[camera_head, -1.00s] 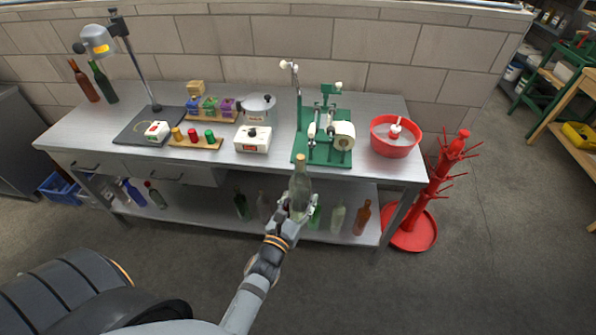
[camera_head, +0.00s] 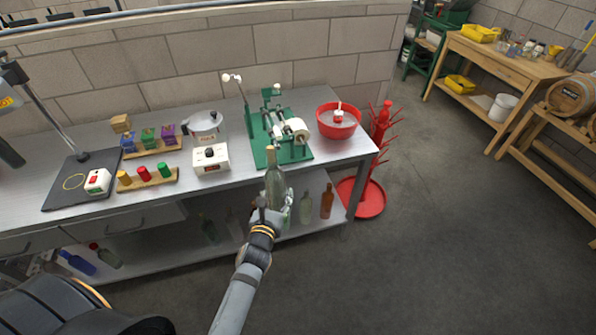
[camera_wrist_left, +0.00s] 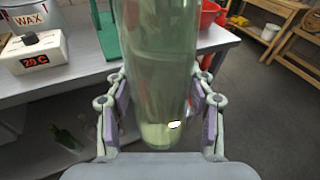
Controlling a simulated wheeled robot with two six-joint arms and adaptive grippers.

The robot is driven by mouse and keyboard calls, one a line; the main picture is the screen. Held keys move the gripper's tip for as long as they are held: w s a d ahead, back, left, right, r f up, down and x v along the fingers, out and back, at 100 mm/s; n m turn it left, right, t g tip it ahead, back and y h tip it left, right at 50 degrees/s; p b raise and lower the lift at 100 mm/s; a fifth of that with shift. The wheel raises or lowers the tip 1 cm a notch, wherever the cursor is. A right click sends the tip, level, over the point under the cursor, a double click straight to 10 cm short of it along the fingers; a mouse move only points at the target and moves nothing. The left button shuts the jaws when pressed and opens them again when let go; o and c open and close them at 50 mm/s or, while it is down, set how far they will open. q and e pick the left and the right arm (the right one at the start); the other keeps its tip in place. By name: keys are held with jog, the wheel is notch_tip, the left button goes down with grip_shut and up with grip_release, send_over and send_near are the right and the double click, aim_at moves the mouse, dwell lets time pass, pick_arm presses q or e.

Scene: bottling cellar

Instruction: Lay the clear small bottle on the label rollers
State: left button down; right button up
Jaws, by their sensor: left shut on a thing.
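My left gripper (camera_head: 273,207) is shut on a clear, slightly greenish bottle (camera_head: 275,182) with a cork-coloured top, held upright just in front of the bench's front edge. In the left wrist view the bottle (camera_wrist_left: 158,65) stands between the finger pads of the gripper (camera_wrist_left: 160,122). The green label machine (camera_head: 281,150) stands on the bench behind the bottle. Its rollers (camera_head: 276,128) lie beside a white label roll (camera_head: 296,128). The bottle's top overlaps the machine's base in the head view; they look apart. My right gripper is not in view.
A red bowl (camera_head: 338,122) stands right of the machine, a wax heater (camera_head: 210,160) and pot (camera_head: 204,126) left of it. A red bottle tree (camera_head: 372,180) stands on the floor at right.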

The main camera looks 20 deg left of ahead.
pick_arm(q)
jog(key=w+n+g+p, duration=0.1)
jog(key=w+r+n+g+p, duration=0.1)
jog(key=w+r+g, duration=0.1)
jog(key=shift+a+n+p, duration=0.3)
jog(key=shift+n+p, duration=0.1)
jog(key=g+p, duration=0.1)
jog(key=w+d+r+n+g+h+p, duration=0.1)
jog(key=g, duration=0.1)
jog(key=shift+d+r+n, duration=0.15)
jog(key=shift+r+n, duration=0.15)
jog(key=s+d+r+g+h+p, duration=0.5)
jog(key=d+r+g, duration=0.1)
jog(key=r, duration=0.3)
jog(key=shift+g, duration=0.4)
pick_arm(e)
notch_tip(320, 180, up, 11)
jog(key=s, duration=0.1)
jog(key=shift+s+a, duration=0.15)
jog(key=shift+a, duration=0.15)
